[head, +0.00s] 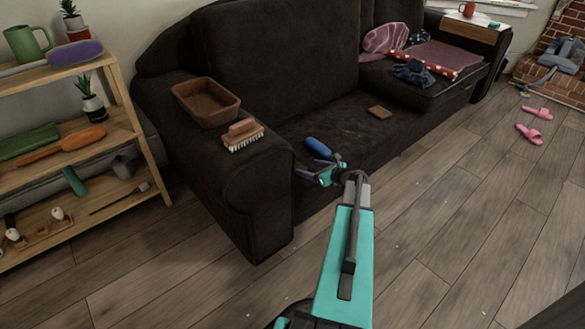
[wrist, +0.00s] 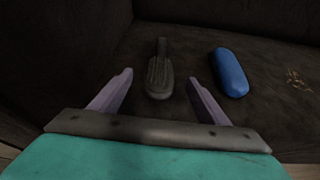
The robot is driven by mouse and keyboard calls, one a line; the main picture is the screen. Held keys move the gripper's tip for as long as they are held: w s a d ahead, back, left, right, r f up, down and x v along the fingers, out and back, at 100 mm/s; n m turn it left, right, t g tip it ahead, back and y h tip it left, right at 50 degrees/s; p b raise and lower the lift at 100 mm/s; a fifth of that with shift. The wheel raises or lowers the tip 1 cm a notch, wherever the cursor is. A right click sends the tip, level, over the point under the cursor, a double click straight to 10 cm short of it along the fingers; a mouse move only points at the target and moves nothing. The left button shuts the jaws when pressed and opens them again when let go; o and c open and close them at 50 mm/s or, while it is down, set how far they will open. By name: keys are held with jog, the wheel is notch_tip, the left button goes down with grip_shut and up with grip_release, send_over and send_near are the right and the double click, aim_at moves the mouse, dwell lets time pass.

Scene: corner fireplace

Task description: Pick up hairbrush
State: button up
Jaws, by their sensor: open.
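The hairbrush (wrist: 159,72) looks like a dark grey-brown brush lying on the dark sofa seat in the wrist view. Its narrow handle points away from me, and its wider ribbed head is nearest me. My gripper (wrist: 160,80) is open, with one purple-grey finger to the left of the brush head and one to the right. The fingers look apart from it; the height gap is hard to judge. In the head view my gripper (head: 317,168) is over the front of the sofa seat near the left armrest, and I cannot make out the brush there.
A blue case (wrist: 229,73) lies right of the brush, also seen in the head view (head: 318,147). The sofa armrest (head: 268,175) holds a brown tray (head: 207,116) and a wooden scrub brush (head: 243,137). A wallet-like brown item (head: 380,112) lies farther along the seat.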

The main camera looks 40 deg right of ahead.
aim_at(301, 166)
jog(key=shift+b+x, duration=0.5)
jog(key=shift+x, duration=1.85)
jog(key=b+x, duration=0.2)
jog(key=x, duration=0.2)
jog(key=shift+d+f, duration=0.1)
jog(key=shift+d, duration=0.05)
jog(key=shift+w+f+b, duration=0.1)
jog(key=shift+w+b, duration=0.25)
jog(key=shift+w, duration=0.2)
jog(key=shift+c, duration=0.4)
jog(key=c, duration=1)
